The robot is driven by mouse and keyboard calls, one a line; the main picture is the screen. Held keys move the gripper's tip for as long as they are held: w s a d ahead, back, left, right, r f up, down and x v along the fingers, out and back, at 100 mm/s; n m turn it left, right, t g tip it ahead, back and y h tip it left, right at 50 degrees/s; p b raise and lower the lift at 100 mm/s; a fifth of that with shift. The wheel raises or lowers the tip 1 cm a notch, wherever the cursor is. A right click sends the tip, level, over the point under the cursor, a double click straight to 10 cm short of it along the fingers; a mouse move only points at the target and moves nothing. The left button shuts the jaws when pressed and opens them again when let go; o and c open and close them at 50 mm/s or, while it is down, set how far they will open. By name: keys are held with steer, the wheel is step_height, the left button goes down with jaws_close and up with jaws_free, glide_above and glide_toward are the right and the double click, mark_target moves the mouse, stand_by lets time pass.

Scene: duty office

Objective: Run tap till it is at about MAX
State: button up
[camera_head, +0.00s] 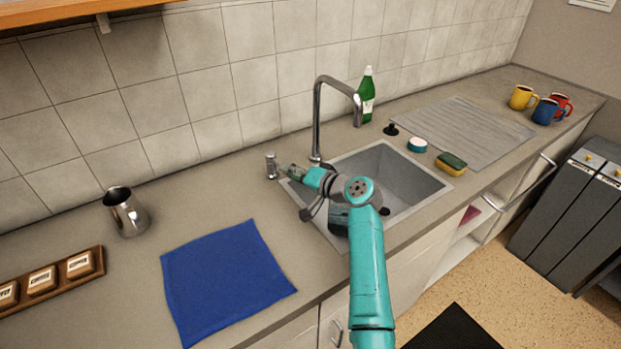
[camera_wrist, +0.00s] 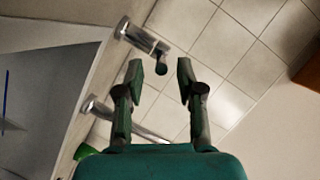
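A chrome tap spout (camera_head: 318,120) rises behind the sink (camera_head: 425,185) and bends over it. A short chrome post (camera_head: 271,165) stands on the counter left of the spout; the post also shows in the wrist view (camera_wrist: 138,36), with a lever ending in a dark knob (camera_wrist: 155,68). My gripper (camera_head: 284,168) is beside this post. In the wrist view my gripper (camera_wrist: 160,76) is open, its fingers on either side of the knob's line; contact cannot be told. No MAX mark is readable, and no running water is visible; my arm hides part of the sink.
A metal jug (camera_head: 126,212), a blue cloth (camera_head: 225,280) and a coffee-labelled rack (camera_head: 50,283) are on the left counter. A green bottle (camera_head: 367,97) stands behind the sink. A sponge (camera_head: 451,163), drying mat (camera_head: 475,130) and several mugs (camera_head: 521,98) are on the right.

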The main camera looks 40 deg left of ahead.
steer(key=v, duration=0.8)
steer(key=shift+d, duration=0.15)
